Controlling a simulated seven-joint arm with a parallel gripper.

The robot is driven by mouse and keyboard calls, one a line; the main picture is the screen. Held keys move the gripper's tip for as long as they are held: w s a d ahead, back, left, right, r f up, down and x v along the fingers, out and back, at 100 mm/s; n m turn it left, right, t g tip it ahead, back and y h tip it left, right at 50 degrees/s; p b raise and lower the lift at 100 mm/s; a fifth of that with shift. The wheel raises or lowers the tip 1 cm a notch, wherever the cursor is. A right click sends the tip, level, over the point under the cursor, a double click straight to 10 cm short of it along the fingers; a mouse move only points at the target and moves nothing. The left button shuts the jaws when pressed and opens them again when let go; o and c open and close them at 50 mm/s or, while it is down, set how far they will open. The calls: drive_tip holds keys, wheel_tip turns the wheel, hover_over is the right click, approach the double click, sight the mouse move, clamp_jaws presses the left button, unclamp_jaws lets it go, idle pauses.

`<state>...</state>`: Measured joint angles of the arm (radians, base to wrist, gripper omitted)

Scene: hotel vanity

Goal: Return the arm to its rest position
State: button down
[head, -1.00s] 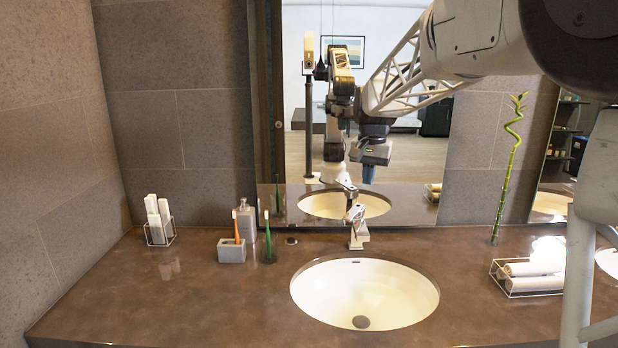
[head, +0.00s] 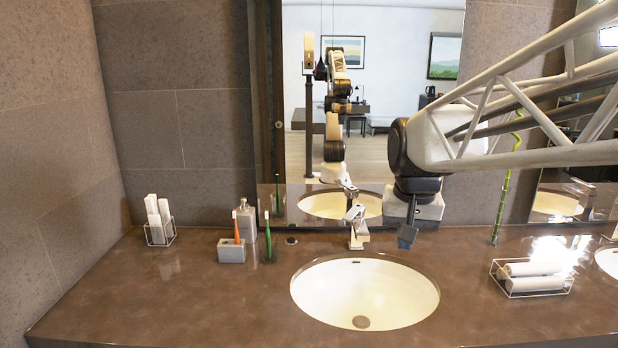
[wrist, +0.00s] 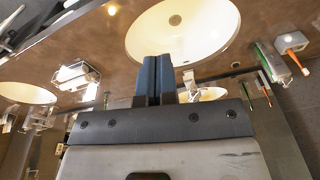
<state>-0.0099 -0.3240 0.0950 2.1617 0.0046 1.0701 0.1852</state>
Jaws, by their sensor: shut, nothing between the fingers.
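My gripper (head: 407,236) hangs fingers-down above the back of the counter, to the right of the faucet (head: 357,226) in the head view. Its fingers are shut with nothing between them. In the wrist view the closed gripper fingers (wrist: 158,80) show side by side in front of the sink. My arm reaches in from the upper right of the head view. It hides part of the wall and mirror behind it.
The white sink (head: 420,292) lies below the gripper. The front-left counter is clear.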

drive_tip(key=s+f, duration=0.3)
drive_tip(key=s, duration=0.3)
drive_tip(key=s+f+n, duration=0.1)
drive_tip(key=s+f, duration=0.2)
drive_tip(key=s, duration=0.4)
drive_tip(key=s+d+f+t, duration=0.1)
drive_tip(key=s+f, duration=0.2)
drive_tip(key=s, duration=0.3)
drive_tip(key=shift+s+f+n, duration=0.2)
drive_tip(key=shift+f+n, duration=0.05)
drive_tip(key=shift+n, duration=0.15)
idle(0.7)
